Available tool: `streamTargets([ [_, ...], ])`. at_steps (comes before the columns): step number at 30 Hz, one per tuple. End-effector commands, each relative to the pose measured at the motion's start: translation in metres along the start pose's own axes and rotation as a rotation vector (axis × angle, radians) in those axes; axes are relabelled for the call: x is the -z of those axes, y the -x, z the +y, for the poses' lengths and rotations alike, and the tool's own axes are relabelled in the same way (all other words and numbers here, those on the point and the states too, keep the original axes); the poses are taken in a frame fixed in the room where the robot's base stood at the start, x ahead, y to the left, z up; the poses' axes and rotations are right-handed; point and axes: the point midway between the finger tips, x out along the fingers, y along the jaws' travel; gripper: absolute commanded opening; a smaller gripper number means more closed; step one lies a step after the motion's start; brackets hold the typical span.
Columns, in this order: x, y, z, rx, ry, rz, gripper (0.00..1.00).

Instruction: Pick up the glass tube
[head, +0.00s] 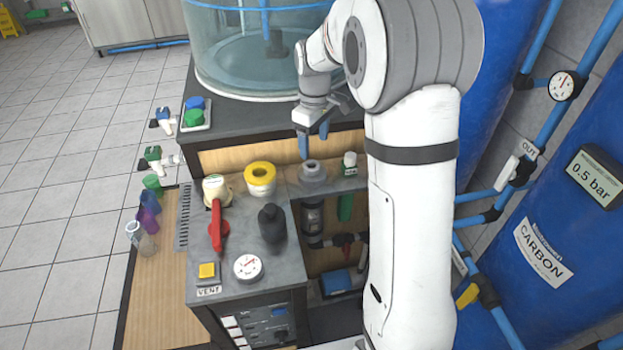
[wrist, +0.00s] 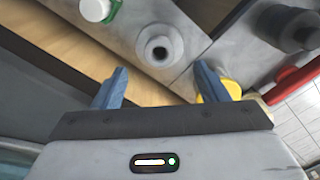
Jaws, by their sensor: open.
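Small tubes stand in a row on the wooden ledge at the left of the bench in the head view. The clear, glassy one (head: 147,246) at the near end looks like the glass tube, though I cannot be sure. My gripper (head: 314,142) is far to its right, above the grey fitting with a round hole (head: 313,172). In the wrist view my gripper (wrist: 160,84) has its blue fingers spread apart with nothing between them, and the grey fitting (wrist: 159,48) shows beyond them. The clear tube is not in the wrist view.
A large clear tank (head: 250,60) stands behind. Tiled floor lies open at left.

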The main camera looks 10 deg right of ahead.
Motion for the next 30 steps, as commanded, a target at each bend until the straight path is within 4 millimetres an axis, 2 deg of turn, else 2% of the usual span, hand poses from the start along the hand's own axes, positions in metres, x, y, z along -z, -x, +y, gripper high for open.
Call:
streamTargets([
  [11,0.005,-0.036,0.004,0.006,0.019,-0.006,0.67],
  [19,0.007,-0.075,0.002,0.006,0.017,-0.006,0.67],
  [28,0.007,-0.081,0.003,0.003,0.016,-0.003,0.67],
  [30,0.007,-0.081,0.003,0.003,0.016,-0.003,0.63],
])
